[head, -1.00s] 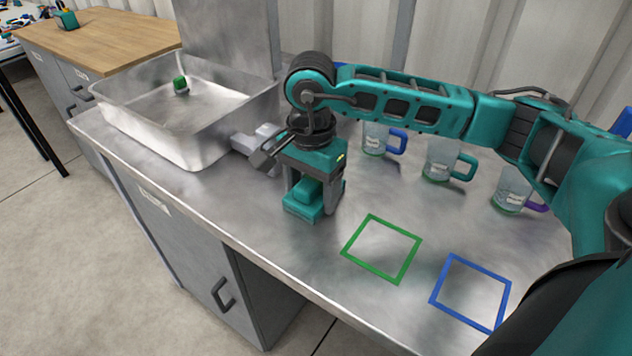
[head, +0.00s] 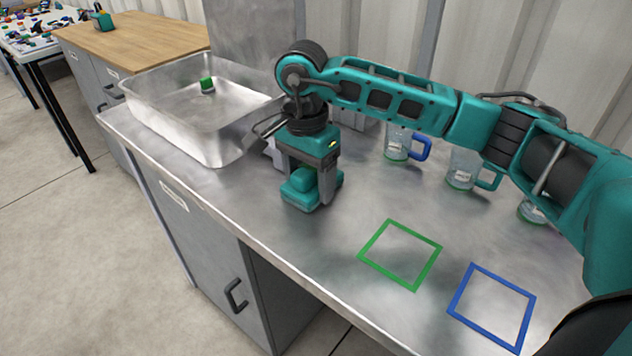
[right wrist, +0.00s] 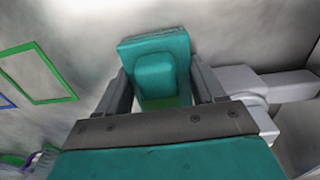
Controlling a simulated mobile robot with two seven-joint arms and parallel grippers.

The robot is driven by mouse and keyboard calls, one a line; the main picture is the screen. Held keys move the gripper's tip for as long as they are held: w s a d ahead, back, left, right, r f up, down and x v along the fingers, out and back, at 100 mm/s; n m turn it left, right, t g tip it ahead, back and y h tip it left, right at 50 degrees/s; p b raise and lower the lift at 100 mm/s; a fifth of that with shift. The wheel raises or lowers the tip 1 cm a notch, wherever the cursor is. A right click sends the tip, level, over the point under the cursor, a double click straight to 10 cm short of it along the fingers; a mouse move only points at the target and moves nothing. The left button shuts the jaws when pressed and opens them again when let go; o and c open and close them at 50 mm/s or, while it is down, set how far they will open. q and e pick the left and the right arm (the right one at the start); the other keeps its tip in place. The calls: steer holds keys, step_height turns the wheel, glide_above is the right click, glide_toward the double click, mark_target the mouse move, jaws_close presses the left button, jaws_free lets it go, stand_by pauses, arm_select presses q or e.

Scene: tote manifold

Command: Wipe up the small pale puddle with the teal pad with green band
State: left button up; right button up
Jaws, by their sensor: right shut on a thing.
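The teal pad (head: 302,190) is held in my right gripper (head: 312,180), low over the steel counter, left of the green square outline. I cannot tell whether the pad touches the counter. In the right wrist view the pad (right wrist: 155,70) has a raised teal grip block between the two grey fingers, with a strip of green at its near side. My right gripper also shows there (right wrist: 160,92), shut on the pad. I cannot pick out the small pale puddle among the blurred reflections on the counter. My left gripper is out of view.
A metal basin (head: 215,153) with a small green-topped item (head: 207,85) stands left of the gripper. A green outline (head: 400,254) and a blue outline (head: 491,307) lie to the right. Several clear mugs (head: 397,145) stand behind, and a grey fixture (right wrist: 265,85) is close beside the gripper.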

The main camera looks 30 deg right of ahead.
mark_target(330, 205)
steer(key=shift+w+a+r+t, duration=0.2)
steer(key=shift+w+r, duration=0.1)
steer(key=shift+w, duration=0.15)
steer(key=shift+w+a+r+t, duration=0.1)
steer(key=shift+w+r+t, duration=0.15)
steer(key=shift+w, duration=0.15)
steer(key=shift+s+d+f, duration=0.2)
steer(key=shift+s+d, duration=0.05)
steer(key=shift+s, duration=0.7)
steer(key=shift+g, duration=0.25)
steer(key=shift+s+d+f+b, duration=0.15)
steer(key=shift+s+d, duration=0.15)
steer(key=shift+s, duration=0.35)
steer(key=shift+s+d+f+b, duration=0.1)
steer(key=shift+s+d, duration=0.25)
steer(key=shift+s, duration=0.35)
steer(key=shift+s+d+f+b, duration=0.15)
steer(key=shift+s+d, duration=0.15)
steer(key=shift+s, duration=0.35)
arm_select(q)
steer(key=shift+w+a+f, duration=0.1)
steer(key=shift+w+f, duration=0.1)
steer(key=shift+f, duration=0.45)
arm_select(e)
steer(key=shift+r, duration=0.15)
arm_select(q)
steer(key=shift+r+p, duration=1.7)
steer(key=shift+p, duration=0.05)
arm_select(e)
steer(key=shift+r, duration=3)
